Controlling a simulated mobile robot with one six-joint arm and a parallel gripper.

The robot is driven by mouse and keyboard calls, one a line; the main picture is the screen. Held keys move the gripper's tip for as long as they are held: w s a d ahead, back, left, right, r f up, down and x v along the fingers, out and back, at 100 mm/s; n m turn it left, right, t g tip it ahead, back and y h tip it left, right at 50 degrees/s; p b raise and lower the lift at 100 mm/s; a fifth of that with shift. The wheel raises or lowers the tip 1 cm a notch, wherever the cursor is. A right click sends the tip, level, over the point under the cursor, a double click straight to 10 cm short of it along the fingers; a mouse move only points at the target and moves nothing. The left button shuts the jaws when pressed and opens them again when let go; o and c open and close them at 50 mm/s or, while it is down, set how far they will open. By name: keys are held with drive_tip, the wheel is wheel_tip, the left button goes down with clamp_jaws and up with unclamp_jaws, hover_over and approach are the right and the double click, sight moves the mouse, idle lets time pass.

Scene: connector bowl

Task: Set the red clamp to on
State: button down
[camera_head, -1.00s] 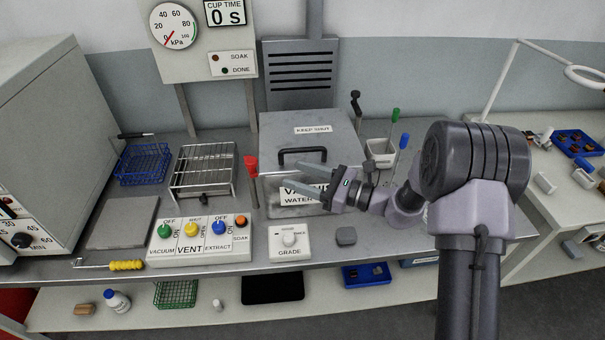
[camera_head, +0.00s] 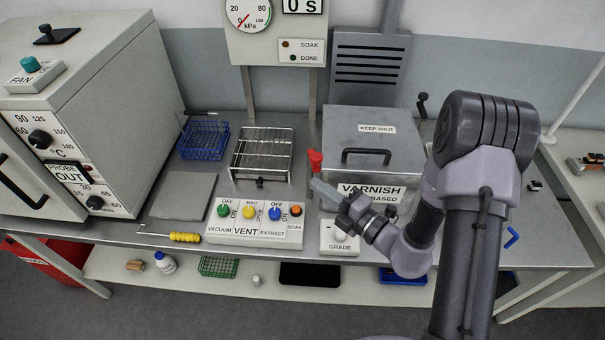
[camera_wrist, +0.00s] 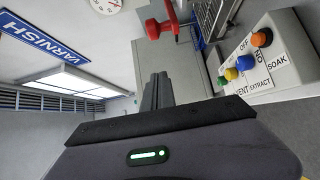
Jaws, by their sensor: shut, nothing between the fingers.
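The red clamp (camera_head: 315,160) stands at the left front corner of the varnish tank (camera_head: 368,138), its red handle upright on a metal shaft. In the wrist view the red clamp (camera_wrist: 161,26) shows at the top, beyond the fingers and apart from them in the picture. My gripper (camera_head: 318,187) is just below and in front of the clamp, pointing left, its fingers together. In the wrist view my gripper (camera_wrist: 157,80) is shut and empty. My arm covers the right part of the tank's front. I see no on or off marking by the clamp.
The control box (camera_head: 254,228) with coloured knobs lies left of my gripper, and the grade box (camera_head: 340,238) below it. A wire rack (camera_head: 262,152) stands to the left. The tank lid has a black handle (camera_head: 366,157). A flat grey plate (camera_head: 183,195) lies farther left.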

sight(320, 162)
drive_tip(key=w+a+b, duration=0.1)
drive_tip(key=w+a, duration=0.1)
drive_tip(key=w, duration=0.5)
drive_tip(key=shift+d, duration=0.15)
idle(0.3)
drive_tip(key=d+n+g+y, duration=0.1)
drive_tip(key=d+n+g, duration=0.1)
drive_tip(key=g, duration=0.1)
drive_tip(key=w+d+n+g+y, duration=0.1)
drive_tip(key=n+g+y, duration=0.1)
drive_tip(key=shift+d+g+y+p, duration=0.3)
drive_tip(key=shift+d+g, duration=0.05)
drive_tip(key=shift+g, duration=0.05)
drive_tip(key=shift+w+d+n, duration=0.3)
drive_tip(key=shift+w+d, duration=0.45)
drive_tip(key=shift+d, duration=0.3)
drive_tip(key=shift+p, duration=0.3)
